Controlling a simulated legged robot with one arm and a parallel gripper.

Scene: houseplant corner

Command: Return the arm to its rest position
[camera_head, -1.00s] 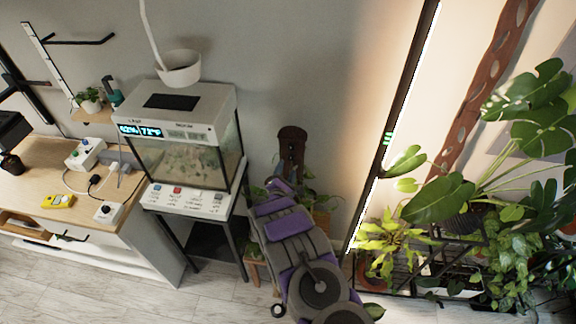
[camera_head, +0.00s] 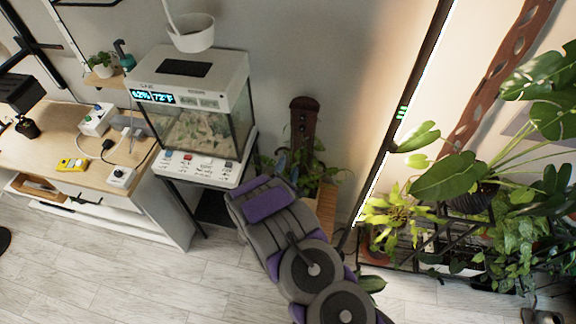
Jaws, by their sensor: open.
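My arm (camera_head: 275,218), grey with purple panels, rises from the bottom of the head view and leans up and to the left. Its far end lies just right of the terrarium's stand and in front of the potted plant by the wall. Two round grey joints show at its lower part. My gripper cannot be made out; the arm's own links or the frame edge hide it. No object is seen held.
A glass terrarium (camera_head: 205,128) stands on a dark-legged stand at left. Leafy plants (camera_head: 455,180) crowd the right. Pale floor (camera_head: 130,270) is clear at lower left.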

